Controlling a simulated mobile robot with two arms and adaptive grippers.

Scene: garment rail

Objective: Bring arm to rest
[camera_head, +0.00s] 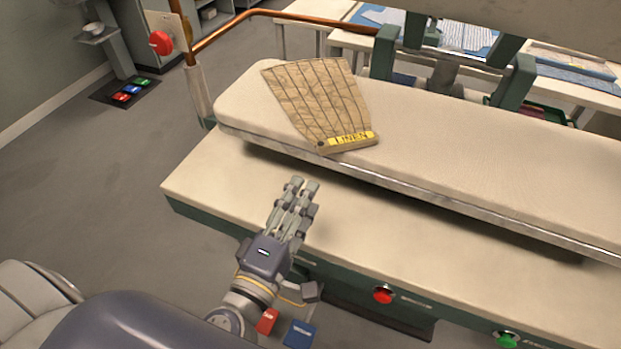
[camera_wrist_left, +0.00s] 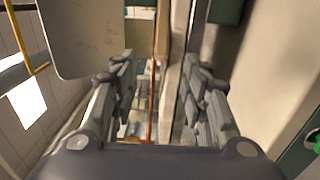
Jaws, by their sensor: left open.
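My left gripper (camera_head: 303,186) is open and empty, in front of the padded board and above the cream lower worktop. In the left wrist view its two fingers (camera_wrist_left: 160,68) stand apart with nothing between them. A tan pleated cloth (camera_head: 318,98) with a yellow label strip lies on the left part of the padded pressing board (camera_head: 470,160), apart from the gripper. My right gripper is not in view.
A red button (camera_head: 383,295) and a green button (camera_head: 507,340) sit on the worktop's front panel. A copper rail (camera_head: 270,14) with a red knob (camera_head: 160,43) stands at the back left. Grey floor (camera_head: 90,190) is open at left.

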